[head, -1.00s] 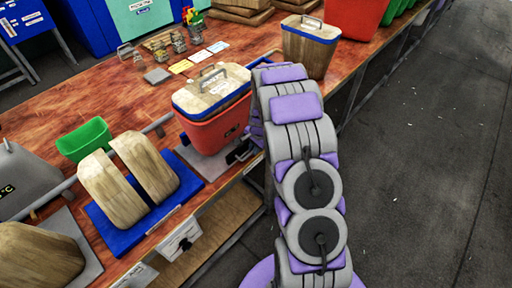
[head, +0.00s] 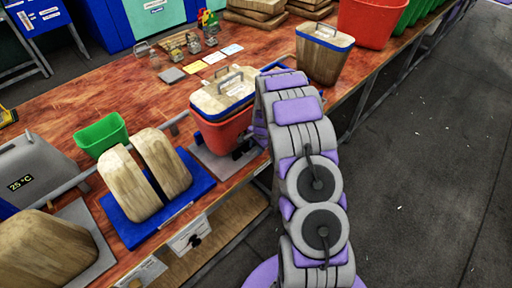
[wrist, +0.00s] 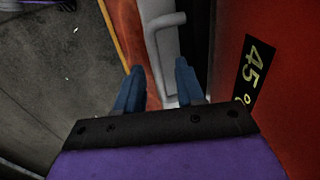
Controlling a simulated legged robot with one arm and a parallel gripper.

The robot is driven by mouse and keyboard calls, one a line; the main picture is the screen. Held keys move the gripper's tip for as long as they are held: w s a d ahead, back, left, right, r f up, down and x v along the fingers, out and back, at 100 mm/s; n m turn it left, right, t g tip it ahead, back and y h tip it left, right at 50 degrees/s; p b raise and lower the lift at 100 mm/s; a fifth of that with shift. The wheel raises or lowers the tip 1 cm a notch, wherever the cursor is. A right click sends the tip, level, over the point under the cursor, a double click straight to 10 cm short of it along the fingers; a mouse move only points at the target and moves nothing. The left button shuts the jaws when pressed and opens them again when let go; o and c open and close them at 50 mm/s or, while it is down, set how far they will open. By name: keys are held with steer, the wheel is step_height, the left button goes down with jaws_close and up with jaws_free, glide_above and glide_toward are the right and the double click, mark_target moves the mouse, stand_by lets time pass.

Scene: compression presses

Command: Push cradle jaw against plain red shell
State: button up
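A red shell (head: 228,132) with a wooden, blue-rimmed, handled lid stands on a grey plate (head: 215,168) on the bench. Its red side (wrist: 285,90), with a dark "45 °" label, fills the right of the wrist view. A pale grey bent bar (wrist: 161,48), possibly the cradle jaw's handle, lies ahead of my gripper (wrist: 157,82). A dark upright part (wrist: 197,32) stands between the bar and the red side. My gripper is open, with blue fingers apart and the bar's lower part seen between them. Contact cannot be told. In the head view my arm hides the gripper.
Left on the bench are a blue plate (head: 203,180) with two wooden blocks, a green bin (head: 101,135) and a grey box (head: 35,168) reading 25 °C. A wooden bin (head: 322,58) and a red bin (head: 368,22) stand beyond. The floor (head: 430,150) at right is clear.

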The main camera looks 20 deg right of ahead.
steer(key=shift+d, duration=0.45)
steer(key=shift+d+r, duration=0.25)
steer(key=shift+r, duration=0.05)
steer(key=s+r+p, duration=0.2)
steer(key=s+r, duration=0.1)
steer(key=r, duration=1.3)
steer(key=shift+r+p, duration=0.15)
steer(key=shift+p, duration=0.15)
steer(key=shift+a, duration=0.15)
steer(key=shift+c, duration=0.5)
